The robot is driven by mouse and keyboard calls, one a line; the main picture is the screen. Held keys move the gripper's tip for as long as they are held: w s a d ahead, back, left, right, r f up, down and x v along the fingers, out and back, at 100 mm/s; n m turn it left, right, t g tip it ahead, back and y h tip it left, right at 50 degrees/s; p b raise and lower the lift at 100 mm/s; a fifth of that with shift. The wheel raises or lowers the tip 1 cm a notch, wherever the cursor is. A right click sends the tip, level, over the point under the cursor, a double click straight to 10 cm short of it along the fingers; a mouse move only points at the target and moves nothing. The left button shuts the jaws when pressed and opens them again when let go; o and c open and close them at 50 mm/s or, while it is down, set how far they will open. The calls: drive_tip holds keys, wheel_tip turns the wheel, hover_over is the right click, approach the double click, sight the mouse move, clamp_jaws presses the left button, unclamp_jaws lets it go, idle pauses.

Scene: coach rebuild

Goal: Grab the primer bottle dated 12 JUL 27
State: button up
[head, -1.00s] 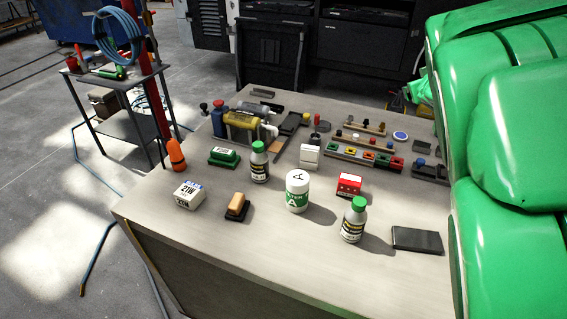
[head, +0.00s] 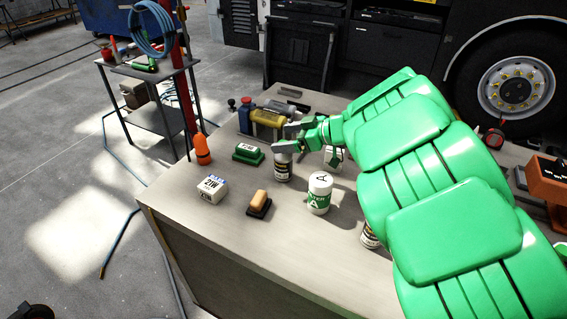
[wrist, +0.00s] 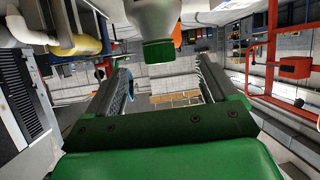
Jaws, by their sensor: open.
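A small bottle (head: 283,170) with a dark striped label stands upright on the bench, its top hidden by my gripper in the head view. Its green cap (wrist: 158,52) shows upside down in the wrist view, between the lines of the two fingers. My gripper (head: 284,138) is open and empty, with its fingers at the bottle's top; I cannot tell whether they touch it. A second similar bottle (head: 369,235) stands nearer the front, mostly hidden behind my arm. No date is readable on either label.
A white jar (head: 319,194) marked A stands right of the first bottle. A green block (head: 248,154), a white box (head: 212,189), a sponge on a dark base (head: 258,203) and an orange bottle (head: 202,149) stand to the left. A yellow cylinder (head: 270,117) lies behind.

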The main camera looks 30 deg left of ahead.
sight(278, 159)
drive_tip(key=shift+s+f, duration=0.15)
drive_tip(key=shift+f, duration=2.35)
drive_tip(key=a+f, duration=0.1)
drive_tip(key=f, duration=0.2)
drive_tip(key=shift+s+a+f, duration=0.1)
drive_tip(key=shift+s+a, duration=0.05)
drive_tip(key=shift+a, duration=0.25)
drive_tip(key=shift+a+f, duration=0.2)
drive_tip(key=shift+a, duration=0.25)
drive_tip(key=c, duration=1.3)
drive_tip(key=shift+o, duration=0.2)
drive_tip(key=shift+r, duration=0.15)
